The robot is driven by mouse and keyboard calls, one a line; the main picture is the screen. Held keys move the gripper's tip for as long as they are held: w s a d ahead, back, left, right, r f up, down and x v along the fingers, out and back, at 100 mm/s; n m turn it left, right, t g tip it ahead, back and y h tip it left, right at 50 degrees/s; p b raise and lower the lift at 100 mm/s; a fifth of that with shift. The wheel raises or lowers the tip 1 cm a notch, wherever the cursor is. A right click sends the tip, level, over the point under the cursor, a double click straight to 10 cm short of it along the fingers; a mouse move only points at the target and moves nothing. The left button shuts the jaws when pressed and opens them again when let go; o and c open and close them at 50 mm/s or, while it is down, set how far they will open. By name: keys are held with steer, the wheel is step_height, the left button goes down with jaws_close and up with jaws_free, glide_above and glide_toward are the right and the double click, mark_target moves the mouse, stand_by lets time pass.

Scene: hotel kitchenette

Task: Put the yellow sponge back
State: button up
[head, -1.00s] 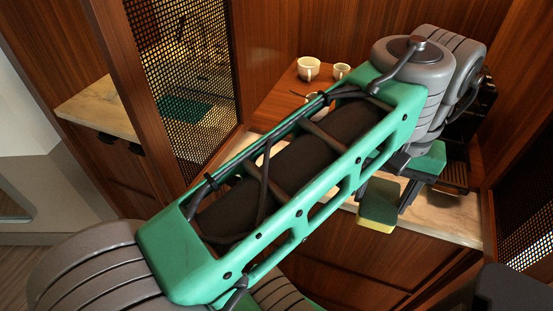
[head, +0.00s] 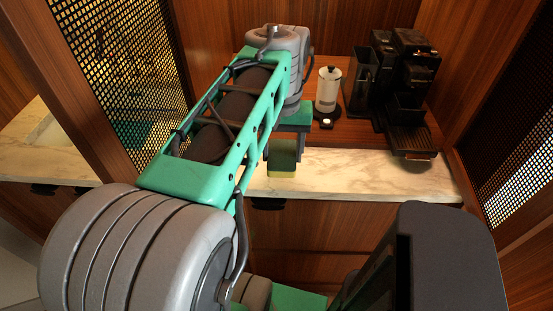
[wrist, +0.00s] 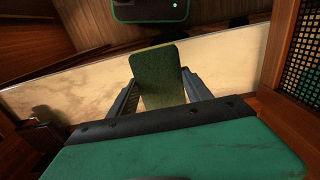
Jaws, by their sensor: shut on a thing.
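The yellow sponge (head: 282,158) has a dark green face and a yellow layer along its lower edge. My gripper (head: 283,150) is shut on it, with one finger at each side. The sponge hangs in front of the marble counter (head: 350,172), near its front edge; in the head view I cannot tell its exact height. In the wrist view the sponge (wrist: 158,78) stands out between my two fingers, its green face towards the camera, with the pale counter behind it. My arm hides part of the back of the counter.
A white canister (head: 328,90) with a black top stands on the raised wooden shelf. A black coffee machine (head: 405,95) stands to its right. A mesh panel (head: 125,75) is at the left and another (head: 515,165) at the right. The counter right of the sponge is clear.

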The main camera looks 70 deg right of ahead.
mark_target(277, 145)
steer(key=f, duration=0.1)
steer(key=w+d+f, duration=0.2)
steer(key=shift+f, duration=0.2)
step_height(277, 145, down, 2)
steer(key=shift+s+f+p, duration=0.15)
steer(key=shift+f+p, duration=0.1)
steer(key=shift+p, duration=0.05)
steer(key=shift+f, duration=0.3)
steer(key=o, duration=1.3)
step_height(277, 145, up, 12)
steer(key=shift+r, duration=0.2)
